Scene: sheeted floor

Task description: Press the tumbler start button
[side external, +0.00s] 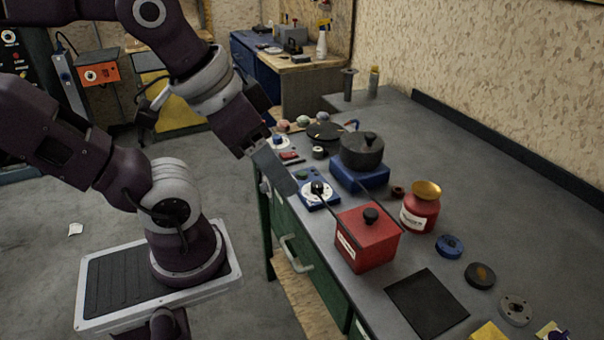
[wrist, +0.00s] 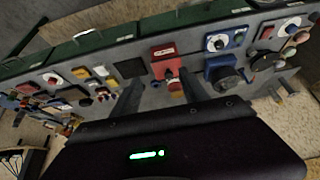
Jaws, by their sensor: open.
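A blue control panel (side external: 330,204) with a white dial, a black knob and a small green button (side external: 302,175) lies near the bench's front edge. In the wrist view the panel (wrist: 240,36) is right of centre. Behind it, a dark lidded drum (side external: 362,152) sits on a blue base (side external: 358,177); the drum also shows in the wrist view (wrist: 224,77). I cannot read any label naming the tumbler or its start button. My gripper (side external: 288,183) is above the bench's front edge, left of the panel in the side view. Its fingers (wrist: 160,88) are apart and empty.
A red lidded box (side external: 366,244) stands just right of the panel, with a red jar (side external: 420,212) behind it. A dark square plate (side external: 427,302) and several round discs lie further right. Green drawers (side external: 325,262) are below the bench top.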

